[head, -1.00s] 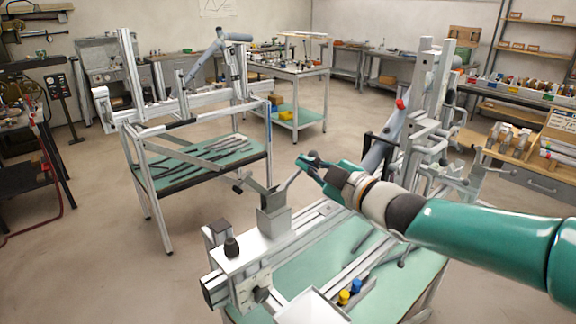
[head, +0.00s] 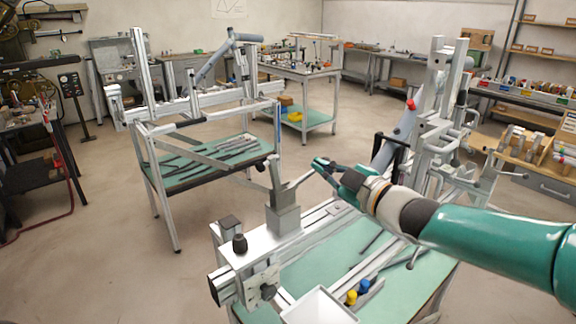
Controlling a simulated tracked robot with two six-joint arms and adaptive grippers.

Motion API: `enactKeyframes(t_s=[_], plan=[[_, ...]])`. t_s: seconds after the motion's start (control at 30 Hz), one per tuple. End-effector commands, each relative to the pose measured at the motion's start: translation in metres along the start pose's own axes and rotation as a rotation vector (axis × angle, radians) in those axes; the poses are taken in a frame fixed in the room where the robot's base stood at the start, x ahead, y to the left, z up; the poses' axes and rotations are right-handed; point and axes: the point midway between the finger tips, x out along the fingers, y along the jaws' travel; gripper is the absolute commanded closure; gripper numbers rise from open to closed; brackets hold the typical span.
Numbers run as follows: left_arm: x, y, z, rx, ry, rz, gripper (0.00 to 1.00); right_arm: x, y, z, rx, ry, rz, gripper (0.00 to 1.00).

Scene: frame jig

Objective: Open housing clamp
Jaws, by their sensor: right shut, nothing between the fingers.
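The clamp is a grey metal block (head: 283,218) on the near jig's top plate. A flat bar with a dark tip (head: 274,174) stands nearly upright from it. A thinner arm slants up to the right from the block, its end close to my right gripper. My right gripper (head: 321,164), on the teal arm, is shut and empty. Its fingertips are just above and right of the clamp; I cannot tell whether they touch the slanting arm. My left gripper is out of view.
The near jig has a black knob (head: 240,243), a white tray (head: 318,307) and blue and yellow pieces (head: 352,297) in front. An upright metal fixture (head: 436,125) stands behind my right arm. A second frame bench (head: 212,175) is at the left, with open floor around it.

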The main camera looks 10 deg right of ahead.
Motion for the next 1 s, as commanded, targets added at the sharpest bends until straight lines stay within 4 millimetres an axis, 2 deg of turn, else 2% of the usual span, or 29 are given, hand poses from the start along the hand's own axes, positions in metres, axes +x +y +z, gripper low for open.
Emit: enactKeyframes(t_s=[0.1,0.27,0.5,0.6,0.8,1.0], plan=[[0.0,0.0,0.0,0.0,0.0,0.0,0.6,0.001,-0.003,0.005,0.003,-0.012,-0.007,1.0],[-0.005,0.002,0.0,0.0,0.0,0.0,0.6,0.0,0.001,-0.003,0.002,-0.009,-0.007,1.0],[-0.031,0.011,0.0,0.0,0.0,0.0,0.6,-0.006,0.022,-0.04,-0.001,0.001,-0.003,1.0],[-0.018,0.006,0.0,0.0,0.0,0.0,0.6,-0.03,0.018,-0.032,-0.002,-0.002,0.001,1.0],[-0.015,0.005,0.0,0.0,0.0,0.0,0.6,-0.072,0.02,-0.033,-0.002,-0.001,0.001,1.0],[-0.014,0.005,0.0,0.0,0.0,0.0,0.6,-0.097,0.02,-0.035,-0.003,0.003,-0.002,1.0]])
